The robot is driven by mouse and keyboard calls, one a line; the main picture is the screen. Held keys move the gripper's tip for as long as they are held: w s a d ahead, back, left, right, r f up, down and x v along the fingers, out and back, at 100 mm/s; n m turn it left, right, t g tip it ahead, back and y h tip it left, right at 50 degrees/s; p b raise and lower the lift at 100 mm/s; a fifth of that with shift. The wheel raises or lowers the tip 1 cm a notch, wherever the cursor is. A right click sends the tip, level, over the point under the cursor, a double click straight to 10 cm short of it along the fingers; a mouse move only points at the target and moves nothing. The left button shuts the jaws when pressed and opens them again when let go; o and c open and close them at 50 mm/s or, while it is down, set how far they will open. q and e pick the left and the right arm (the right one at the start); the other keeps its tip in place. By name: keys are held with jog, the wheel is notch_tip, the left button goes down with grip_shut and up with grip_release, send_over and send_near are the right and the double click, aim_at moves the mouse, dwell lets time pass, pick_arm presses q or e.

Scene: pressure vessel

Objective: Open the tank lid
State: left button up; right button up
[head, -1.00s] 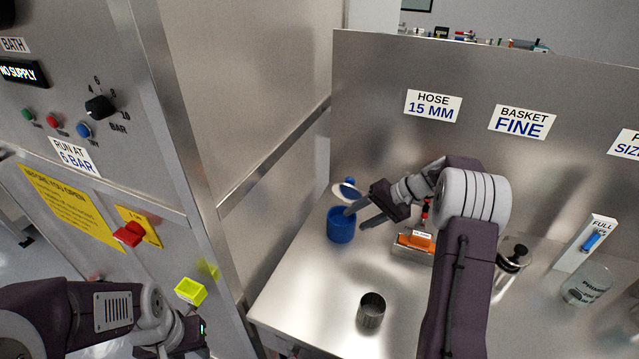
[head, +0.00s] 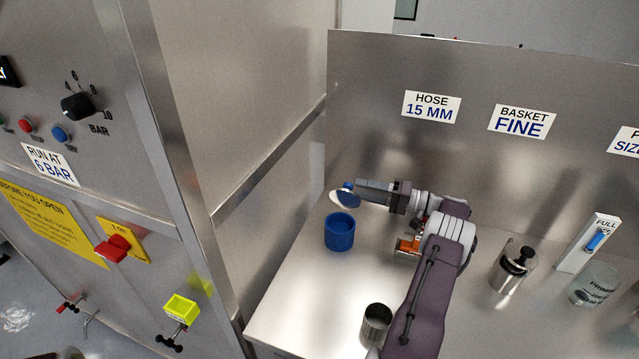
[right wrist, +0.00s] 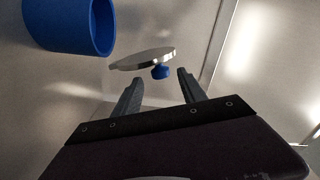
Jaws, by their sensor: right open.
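A blue, open-topped cylindrical tank (head: 339,233) stands on the steel bench; part of it shows at the top left of the right wrist view (right wrist: 75,25). A silvery round lid (head: 342,201) with a blue knob (head: 347,186) sits tilted just behind and above the tank's rim. I cannot tell whether it is hinged to the tank. My right gripper (head: 360,189) is open beside the lid, on its right. In the right wrist view the lid (right wrist: 145,59) is beyond the fingertips, with its knob (right wrist: 160,72) between them in the picture. My left gripper is not in view.
A steel cup (head: 376,321) stands at the bench front. An orange item (head: 407,246) is partly hidden behind my right arm. A black-topped jar (head: 512,267) and a glass beaker (head: 594,284) are at right. The control cabinet (head: 150,210), with yellow box (head: 181,308), borders the bench at left.

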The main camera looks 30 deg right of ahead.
jog(key=p+x, duration=0.2)
jog(key=x, duration=0.6)
grip_shut()
dwell(1.4)
